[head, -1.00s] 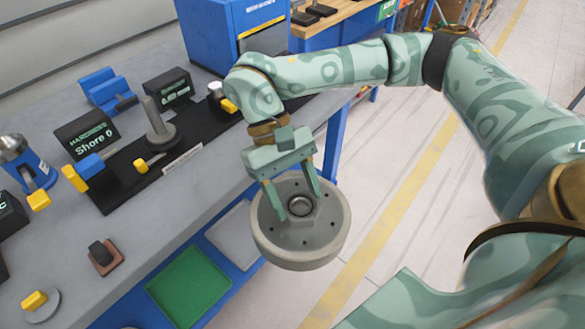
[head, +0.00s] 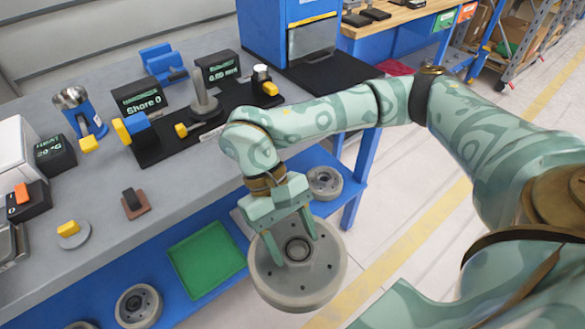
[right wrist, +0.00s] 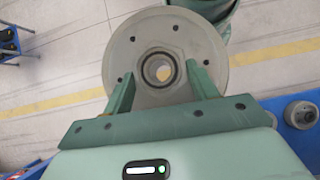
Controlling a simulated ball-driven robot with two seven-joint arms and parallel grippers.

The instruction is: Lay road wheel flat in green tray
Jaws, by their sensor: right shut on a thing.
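My right gripper (head: 293,247) is shut on the grey road wheel (head: 327,277), gripping it at its raised hub around the centre hole. The wheel hangs in front of the bench's lower shelf, its bolt-hole face turned toward the head camera. In the right wrist view the wheel (right wrist: 201,35) fills the top middle, with both fingers against its hub. The green tray (head: 206,261) lies empty on the blue lower shelf, to the left of the held wheel. My left gripper is not in view.
Other wheels lie on the blue shelf: one (head: 324,183) behind the held wheel and one (head: 138,305) left of the tray. A grey tray (head: 243,222) sits right of the green one, partly hidden by my gripper. The grey bench top (head: 165,190) overhangs the shelf.

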